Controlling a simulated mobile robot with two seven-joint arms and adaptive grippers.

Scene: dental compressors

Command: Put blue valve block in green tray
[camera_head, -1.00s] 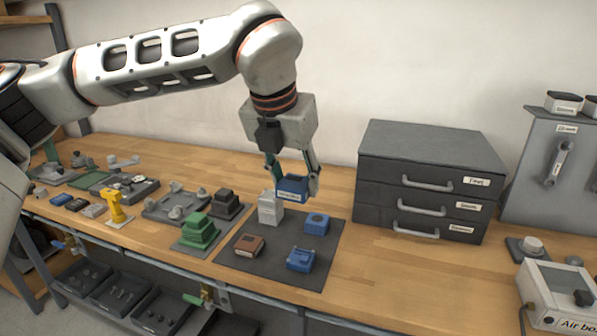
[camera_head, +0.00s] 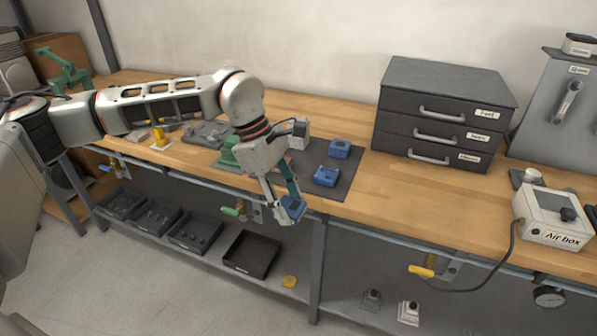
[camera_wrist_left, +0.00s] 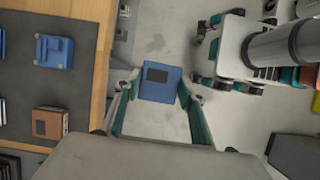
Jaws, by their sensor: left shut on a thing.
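My left gripper (camera_head: 286,203) is shut on a blue valve block (camera_head: 293,209) and holds it in front of the bench's front edge, over the floor. In the left wrist view the block (camera_wrist_left: 160,84) sits between the two fingertips, with a dark rectangle on its face. Two other blue blocks, one (camera_head: 340,149) at the back and one (camera_head: 326,177) nearer the front, stay on the dark mat (camera_head: 347,184).
A grey drawer cabinet (camera_head: 440,112) and an air box (camera_head: 552,216) stand on the bench to the right. Below, a shelf holds several black bins, one empty-looking (camera_head: 251,255). A yellow-handled valve (camera_head: 422,270) sticks out under the bench edge.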

